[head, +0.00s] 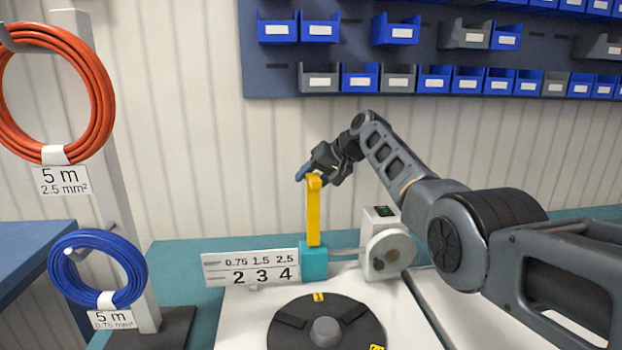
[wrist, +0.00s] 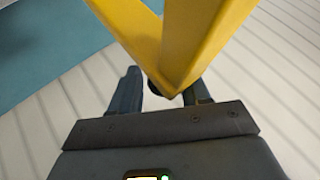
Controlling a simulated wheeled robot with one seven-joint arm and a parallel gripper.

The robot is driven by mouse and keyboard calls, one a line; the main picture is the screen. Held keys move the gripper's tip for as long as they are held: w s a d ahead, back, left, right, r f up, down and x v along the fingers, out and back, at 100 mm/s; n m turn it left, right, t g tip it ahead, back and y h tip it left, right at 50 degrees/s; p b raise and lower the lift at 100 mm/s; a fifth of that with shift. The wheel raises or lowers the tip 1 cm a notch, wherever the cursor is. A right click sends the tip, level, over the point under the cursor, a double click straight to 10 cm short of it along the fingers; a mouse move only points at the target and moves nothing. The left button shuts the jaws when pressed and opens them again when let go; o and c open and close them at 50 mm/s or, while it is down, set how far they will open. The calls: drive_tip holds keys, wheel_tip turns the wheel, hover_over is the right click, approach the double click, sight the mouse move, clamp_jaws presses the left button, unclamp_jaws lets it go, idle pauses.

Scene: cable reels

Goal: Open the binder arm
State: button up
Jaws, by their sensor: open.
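The yellow binder arm (head: 313,212) stands upright on a teal block (head: 314,262) in the head view. My gripper (head: 306,175) is at its top end, coming from the upper right. In the wrist view the yellow arm (wrist: 180,40) fills the upper middle. Its pointed end lies between the two dark fingers of my gripper (wrist: 162,92), with the right finger partly hidden behind it. The fingers are apart. I cannot tell whether either finger touches the yellow arm.
A white number plate (head: 250,268) stands left of the teal block, and a white metering unit (head: 386,245) stands right of it. A dark turntable (head: 295,325) is in front. Orange (head: 100,80) and blue (head: 135,270) cable coils hang on a post at left.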

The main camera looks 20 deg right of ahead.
drive_tip(key=shift+o, duration=0.5)
drive_tip(key=shift+a, duration=0.1)
drive_tip(key=v, duration=0.8)
drive_tip(key=shift+b, duration=0.35)
drive_tip(key=shift+f, duration=0.1)
